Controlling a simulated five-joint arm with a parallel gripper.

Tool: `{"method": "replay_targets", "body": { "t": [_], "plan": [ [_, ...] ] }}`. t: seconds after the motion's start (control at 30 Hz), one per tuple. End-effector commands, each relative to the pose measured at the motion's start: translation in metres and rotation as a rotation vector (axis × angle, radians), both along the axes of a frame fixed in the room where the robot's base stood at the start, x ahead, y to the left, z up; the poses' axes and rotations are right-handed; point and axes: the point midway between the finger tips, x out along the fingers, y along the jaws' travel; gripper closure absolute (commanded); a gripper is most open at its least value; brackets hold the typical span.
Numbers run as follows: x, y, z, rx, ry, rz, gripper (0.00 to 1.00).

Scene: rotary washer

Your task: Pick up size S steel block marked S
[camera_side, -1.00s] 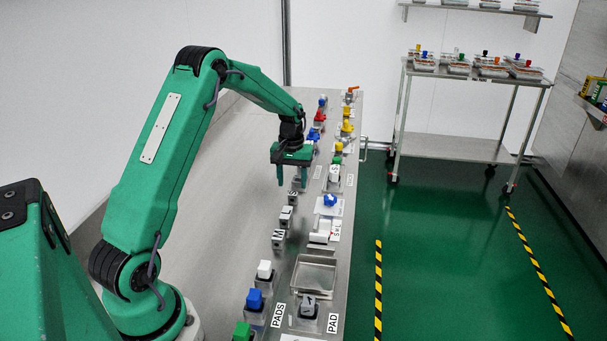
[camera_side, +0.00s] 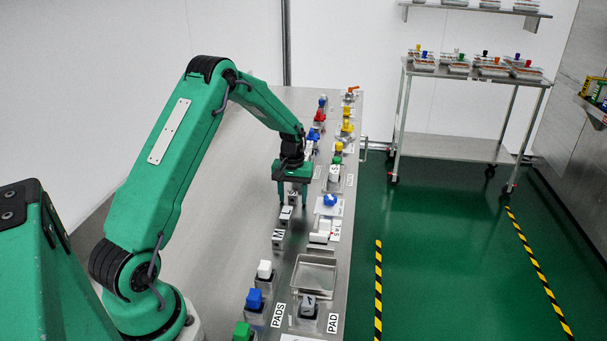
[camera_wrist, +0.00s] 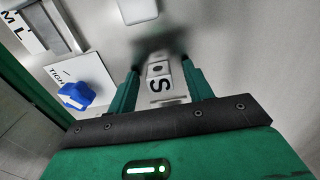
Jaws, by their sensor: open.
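The steel block marked S (camera_wrist: 159,86) shows in the wrist view as a pale piece with a black S, between the two green fingers of my gripper (camera_wrist: 160,68). A gap shows between the block and each finger. In the side view my gripper (camera_side: 292,203) points down over the row, its fingers on either side of the S block (camera_side: 292,197), which is partly hidden. The jaws are open and hold nothing.
Nearer in the same row stand another marked block (camera_side: 286,213) and a block marked M (camera_side: 278,239). A blue knob (camera_wrist: 76,95) on a white plate is close by. An empty metal tray (camera_side: 315,273) lies nearer the front. Coloured pieces stand farther back.

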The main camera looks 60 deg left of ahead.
Motion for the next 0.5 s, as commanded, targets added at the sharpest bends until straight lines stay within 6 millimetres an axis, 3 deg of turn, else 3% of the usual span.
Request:
{"method": "replay_targets", "body": {
  "t": [0.23,0.5],
  "plan": [
    [0.0000,0.0000,0.0004,0.000,0.000,0.000,0.49],
    [0.0000,0.0000,0.0005,0.000,0.000,0.000,1.00]
  ]
}}
